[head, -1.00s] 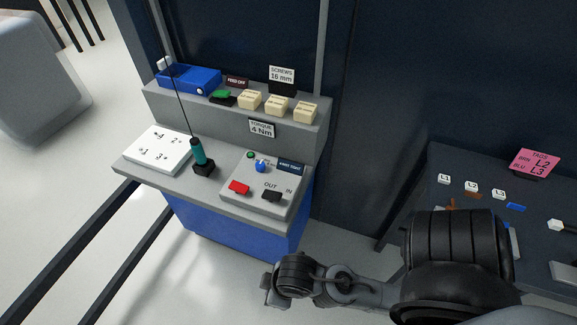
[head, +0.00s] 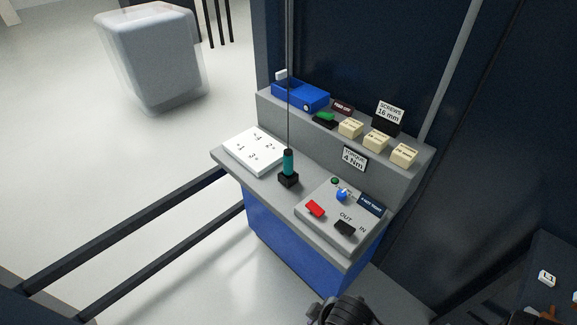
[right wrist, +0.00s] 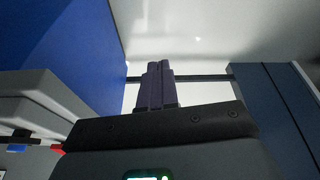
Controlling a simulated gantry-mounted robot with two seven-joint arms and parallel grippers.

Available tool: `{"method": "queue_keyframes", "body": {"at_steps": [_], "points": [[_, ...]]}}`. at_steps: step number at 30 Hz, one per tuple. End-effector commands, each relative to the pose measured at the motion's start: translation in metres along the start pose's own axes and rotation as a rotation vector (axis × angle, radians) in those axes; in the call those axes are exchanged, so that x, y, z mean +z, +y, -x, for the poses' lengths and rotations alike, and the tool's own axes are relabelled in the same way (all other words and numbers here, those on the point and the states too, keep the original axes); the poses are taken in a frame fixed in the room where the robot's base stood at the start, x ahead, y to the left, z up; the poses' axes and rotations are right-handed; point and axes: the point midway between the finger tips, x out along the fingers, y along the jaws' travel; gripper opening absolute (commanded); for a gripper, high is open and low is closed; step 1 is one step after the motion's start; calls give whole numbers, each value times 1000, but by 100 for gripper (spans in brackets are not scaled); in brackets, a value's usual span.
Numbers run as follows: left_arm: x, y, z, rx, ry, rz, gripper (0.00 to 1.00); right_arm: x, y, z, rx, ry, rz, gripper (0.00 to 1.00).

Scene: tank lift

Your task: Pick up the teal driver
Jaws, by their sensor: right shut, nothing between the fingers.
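The teal driver (head: 288,162) stands upright in a small black holder (head: 288,180) on the grey bench top (head: 240,165), with a thin dark line rising from its top. My right arm (head: 343,310) shows only in part at the bottom edge of the head view, in front of and below the bench. In the right wrist view my right gripper (right wrist: 155,75) has its dark fingers together, with nothing between them, beside the blue bench side (right wrist: 70,40). The driver does not show in that view. My left gripper is in no view.
A white numbered plate (head: 255,150) lies left of the driver. A switch panel with a red switch (head: 315,208) and a black switch (head: 345,228) is to its right. The raised shelf holds a blue tray (head: 300,95) and cream boxes (head: 376,141). Dark rails (head: 130,232) run at lower left.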

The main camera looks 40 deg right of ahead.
Motion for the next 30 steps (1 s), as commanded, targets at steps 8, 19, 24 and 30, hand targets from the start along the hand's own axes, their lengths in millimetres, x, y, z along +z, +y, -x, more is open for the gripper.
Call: {"method": "queue_keyframes", "body": {"at_steps": [8, 19, 24, 30], "points": [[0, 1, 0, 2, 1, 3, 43, 0, 0, 0, 0, 0, 0, 26], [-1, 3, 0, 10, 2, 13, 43, 0, 0, 0, 0, 0, 0, 68], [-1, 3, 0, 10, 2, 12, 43, -1, 0, 0, 0, 3, -2, 68], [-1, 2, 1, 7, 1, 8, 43, -35, 5, -17, -4, 99, -78, 68]]}}
